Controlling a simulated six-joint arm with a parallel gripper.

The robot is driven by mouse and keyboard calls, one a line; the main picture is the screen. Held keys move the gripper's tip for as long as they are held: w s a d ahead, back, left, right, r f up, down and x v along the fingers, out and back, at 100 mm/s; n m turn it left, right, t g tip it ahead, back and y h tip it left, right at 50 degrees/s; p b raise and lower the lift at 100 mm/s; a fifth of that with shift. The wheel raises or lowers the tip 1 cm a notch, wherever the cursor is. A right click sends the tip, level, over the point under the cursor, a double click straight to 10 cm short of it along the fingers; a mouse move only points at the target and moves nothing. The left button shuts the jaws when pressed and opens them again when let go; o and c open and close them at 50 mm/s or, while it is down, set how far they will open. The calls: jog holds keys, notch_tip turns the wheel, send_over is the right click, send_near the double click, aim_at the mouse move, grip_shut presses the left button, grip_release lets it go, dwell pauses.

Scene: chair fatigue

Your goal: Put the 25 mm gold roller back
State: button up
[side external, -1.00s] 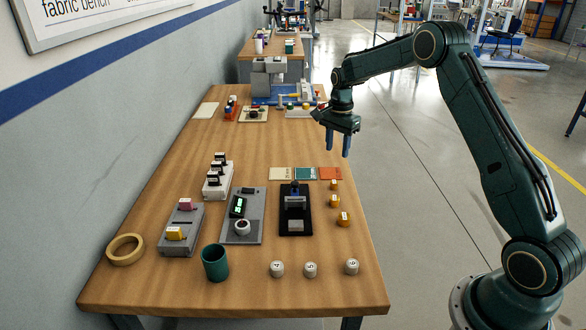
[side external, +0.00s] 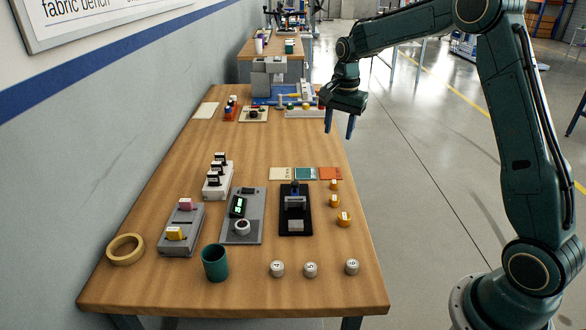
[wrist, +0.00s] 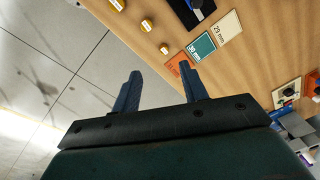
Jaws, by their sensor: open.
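Three gold rollers stand in a row along the right side of the table: a near one (side external: 344,219), a middle one (side external: 334,201) and a far one (side external: 333,184). Their markings are too small to read, so I cannot tell which is 25 mm. In the wrist view they show at the top, the largest (wrist: 117,4) partly cut off. Cream (side external: 281,174), teal (side external: 305,174) and orange (side external: 330,173) size cards lie behind the black stand (side external: 296,224). My gripper (side external: 339,133) is open and empty, above the table's right edge, beyond the cards; its fingers show in the wrist view (wrist: 160,70).
Several white numbered rollers, including one (side external: 310,269), stand near the front edge. A teal cup (side external: 215,263), tape ring (side external: 126,250), grey scale (side external: 255,229) and grey block holder (side external: 181,245) fill the left front. The table's middle beyond the cards is clear.

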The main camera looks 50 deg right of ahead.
jog(key=s+a+r+n+t, duration=0.1)
jog(key=s+a+r+n, duration=0.35)
jog(key=s+r, duration=0.2)
jog(key=s+a+r+n+t, duration=0.1)
jog(key=s+a+r+n, duration=0.2)
jog(key=s+a+r, duration=0.4)
jog(key=s+a+f+n+t, duration=0.1)
jog(key=s+a+f+n, duration=0.1)
jog(key=s, duration=0.6)
jog(key=s+a+f+n+t, duration=0.1)
jog(key=s+a+f+n, duration=0.1)
jog(key=s+n, duration=0.3)
jog(key=s, duration=0.4)
jog(key=shift+s+t, duration=0.3)
